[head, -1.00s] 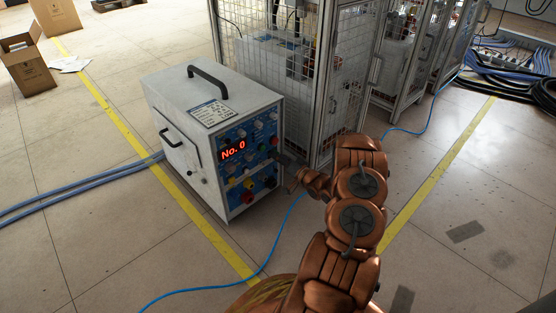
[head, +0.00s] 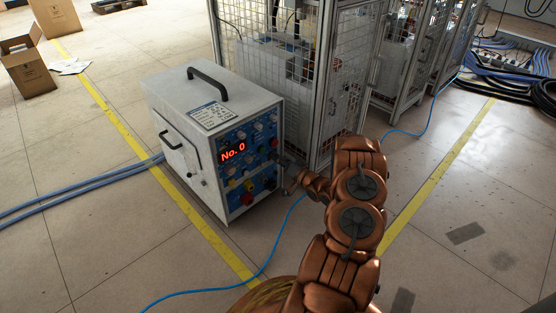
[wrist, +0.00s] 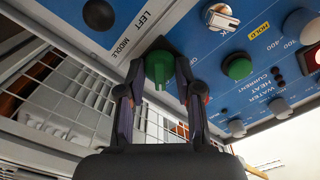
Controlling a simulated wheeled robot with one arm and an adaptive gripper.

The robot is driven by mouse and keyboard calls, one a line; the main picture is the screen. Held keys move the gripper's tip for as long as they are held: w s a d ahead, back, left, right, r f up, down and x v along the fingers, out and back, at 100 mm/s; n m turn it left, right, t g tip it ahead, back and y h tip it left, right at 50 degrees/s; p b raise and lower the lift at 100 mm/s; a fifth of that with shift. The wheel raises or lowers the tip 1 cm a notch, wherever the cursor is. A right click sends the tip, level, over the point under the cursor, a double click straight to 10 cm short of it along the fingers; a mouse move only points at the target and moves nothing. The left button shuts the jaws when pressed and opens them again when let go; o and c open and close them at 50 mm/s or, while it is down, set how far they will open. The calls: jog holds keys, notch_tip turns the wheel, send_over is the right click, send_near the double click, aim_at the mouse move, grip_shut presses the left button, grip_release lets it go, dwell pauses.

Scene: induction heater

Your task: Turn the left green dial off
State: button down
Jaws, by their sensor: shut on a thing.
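A green dial (wrist: 162,66) stands on the blue front panel of the heater in the wrist view, beside the printed words LEFT and MIDDLE. My gripper (wrist: 159,76) has its two dark fingers on either side of this dial and is shut on it. A second green dial (wrist: 237,67) is to the right, free of the fingers. In the head view the heater (head: 212,140) is a pale box showing a red "No. 0" readout. My gripper is small there, at the panel's right edge, and its hold on the dial cannot be made out.
A white knob (wrist: 220,17), grey knobs and a black knob (wrist: 98,14) are near the held dial. A wire-mesh cage (head: 330,90) stands close behind the heater. A blue cable (head: 268,258) crosses the floor in front. Open floor is at the right.

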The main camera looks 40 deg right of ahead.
jog(key=n+p, duration=1.2)
jog(key=n, duration=0.6)
jog(key=shift+w+a+r, duration=0.1)
dwell(0.5)
jog(key=c, duration=0.8)
grip_release()
